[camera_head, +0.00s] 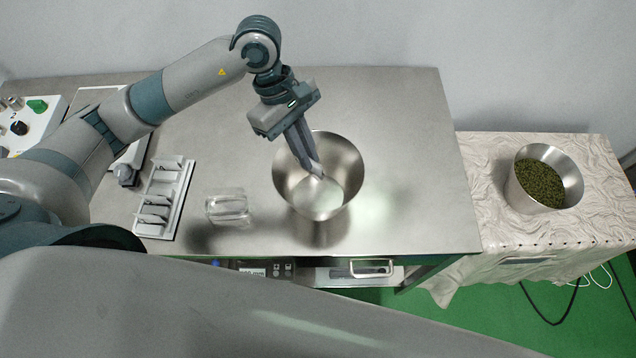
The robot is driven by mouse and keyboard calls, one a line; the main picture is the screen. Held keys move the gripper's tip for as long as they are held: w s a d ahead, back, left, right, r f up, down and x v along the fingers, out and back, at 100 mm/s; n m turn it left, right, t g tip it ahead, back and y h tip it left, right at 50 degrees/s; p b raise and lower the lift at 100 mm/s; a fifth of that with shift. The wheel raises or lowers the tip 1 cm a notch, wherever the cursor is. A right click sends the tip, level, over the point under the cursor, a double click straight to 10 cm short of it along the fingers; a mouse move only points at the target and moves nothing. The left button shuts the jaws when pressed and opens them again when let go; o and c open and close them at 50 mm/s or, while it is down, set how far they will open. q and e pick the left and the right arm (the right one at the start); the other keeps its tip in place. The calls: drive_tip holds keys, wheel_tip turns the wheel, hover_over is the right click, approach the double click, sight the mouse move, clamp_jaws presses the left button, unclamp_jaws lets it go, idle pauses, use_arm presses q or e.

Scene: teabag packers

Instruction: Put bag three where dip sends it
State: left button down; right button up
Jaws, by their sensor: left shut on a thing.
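My left gripper (312,168) reaches down into the mouth of an empty-looking steel bowl (350,163) on the metal table. Its fingers are shut on a small pale thing, likely a tea bag, mostly hidden between the fingertips. Its number cannot be read. The bowl's floor shows a pale, bright patch that may be only reflection. A white rack (160,230) left of the bowl holds several thin pale upright pieces, probably bags. A clear glass vessel (228,207) stands between rack and bowl. My right gripper is out of view.
A steel bowl (571,176) of green leaf stands on a cloth-covered side table (585,228) at the right. The table's right part (415,160) is clear.

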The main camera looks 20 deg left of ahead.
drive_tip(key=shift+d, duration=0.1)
use_arm(q)
drive_tip(key=c, duration=1.8)
unclamp_jaws()
